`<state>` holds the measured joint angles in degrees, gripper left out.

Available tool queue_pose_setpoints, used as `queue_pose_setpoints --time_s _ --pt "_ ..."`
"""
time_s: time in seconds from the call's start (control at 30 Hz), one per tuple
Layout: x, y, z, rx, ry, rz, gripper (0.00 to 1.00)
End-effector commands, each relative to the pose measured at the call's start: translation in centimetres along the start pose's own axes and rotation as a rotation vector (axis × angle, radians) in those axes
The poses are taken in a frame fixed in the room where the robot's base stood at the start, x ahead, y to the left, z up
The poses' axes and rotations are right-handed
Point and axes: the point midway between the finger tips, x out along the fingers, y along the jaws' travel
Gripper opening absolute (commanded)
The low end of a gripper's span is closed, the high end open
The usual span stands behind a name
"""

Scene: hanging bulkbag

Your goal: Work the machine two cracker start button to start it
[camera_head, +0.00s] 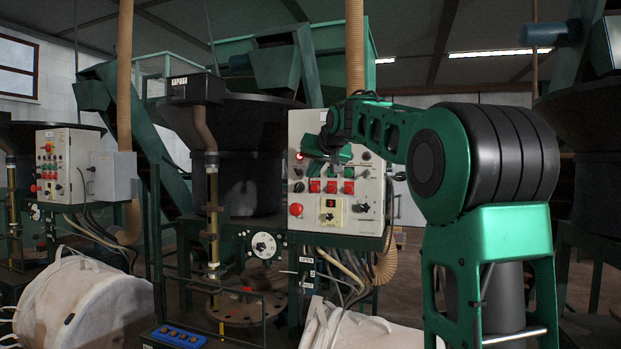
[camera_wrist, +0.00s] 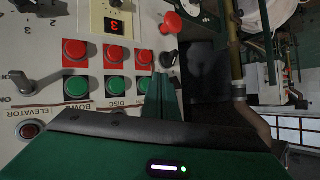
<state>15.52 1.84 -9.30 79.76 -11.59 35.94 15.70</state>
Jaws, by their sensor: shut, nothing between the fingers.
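A light control panel (camera_head: 366,206) stands in the middle of the head view, with my gripper (camera_head: 324,158) in front of its upper half. In the wrist view, its face carries red buttons and green buttons in paired rows. The rightmost green button (camera_wrist: 145,84) is beside my gripper (camera_wrist: 163,82), partly covered by the fingers. Its red partner (camera_wrist: 145,57) shows clear. The readable labels are ELEVATOR, BOWL and DISC; no cracker label is readable. The fingers are shut and empty, close to the panel; I cannot tell whether they touch it.
A red mushroom knob (camera_wrist: 172,22) and a black switch (camera_wrist: 168,58) stick out from the panel near my fingers. Cables and a beige hose (camera_head: 386,255) hang below it. A second panel (camera_head: 50,165) stands at the left. White bulk bags (camera_head: 85,305) lie on the floor.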

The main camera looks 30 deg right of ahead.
Motion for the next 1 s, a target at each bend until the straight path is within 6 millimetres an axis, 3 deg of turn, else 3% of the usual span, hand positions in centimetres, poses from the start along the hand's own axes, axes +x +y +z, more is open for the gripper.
queue_pose_setpoints --time_s 1.0 --pt "0.48 0.44 -0.51 0.000 0.000 0.000 0.00"
